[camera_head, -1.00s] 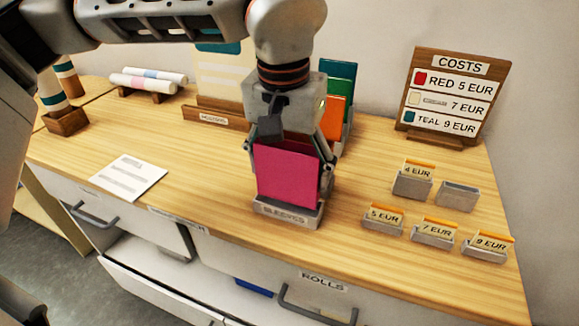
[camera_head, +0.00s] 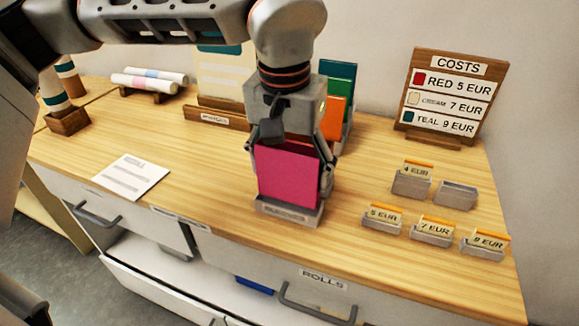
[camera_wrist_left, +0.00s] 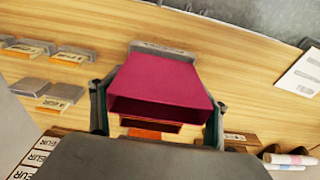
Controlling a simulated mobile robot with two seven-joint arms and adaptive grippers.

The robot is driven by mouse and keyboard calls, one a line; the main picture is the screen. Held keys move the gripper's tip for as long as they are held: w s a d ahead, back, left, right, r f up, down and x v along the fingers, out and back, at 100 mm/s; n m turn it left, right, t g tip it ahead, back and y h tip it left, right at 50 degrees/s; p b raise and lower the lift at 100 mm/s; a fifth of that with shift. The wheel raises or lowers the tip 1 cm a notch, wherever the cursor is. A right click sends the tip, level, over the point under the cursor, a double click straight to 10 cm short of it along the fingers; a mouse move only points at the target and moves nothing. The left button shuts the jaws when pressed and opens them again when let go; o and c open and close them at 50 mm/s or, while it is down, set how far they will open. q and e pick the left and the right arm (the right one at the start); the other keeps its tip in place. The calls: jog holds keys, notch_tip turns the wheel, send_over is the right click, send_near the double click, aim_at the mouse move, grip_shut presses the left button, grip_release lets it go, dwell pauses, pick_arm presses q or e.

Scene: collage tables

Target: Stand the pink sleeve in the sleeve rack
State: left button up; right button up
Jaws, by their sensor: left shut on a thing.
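The pink sleeve (camera_head: 288,178) stands upright at the front of the grey sleeve rack (camera_head: 284,215). Its lower edge is at the rack's labelled front wall; whether it touches the rack's floor is hidden. My left gripper (camera_head: 290,165) is above and around it, shut on the sleeve with a finger at each side. In the left wrist view the pink sleeve (camera_wrist_left: 160,85) shows its open end between the fingers, and the rack's front (camera_wrist_left: 163,50) lies beyond it. Green and orange sleeves (camera_head: 334,118) stand farther back in the rack, partly hidden by my gripper. My right gripper is not seen.
Several grey price-tag holders (camera_head: 432,233) stand to the right, with a costs board (camera_head: 452,100) behind. A white paper sheet (camera_head: 131,176) lies at the left. An open drawer (camera_head: 190,285) is below the front edge. Rolls (camera_head: 148,79) lie at the back left.

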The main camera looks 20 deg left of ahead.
pick_arm(q)
jog(key=shift+f, duration=0.2)
dwell(0.5)
jog(key=shift+f, duration=0.65)
jog(key=shift+f, duration=0.25)
jog(key=shift+f, duration=0.65)
jog(key=o, duration=1.2)
jog(key=r, duration=0.4)
jog(key=s+r, duration=0.1)
jog(key=r, duration=0.7)
jog(key=shift+s, duration=0.2)
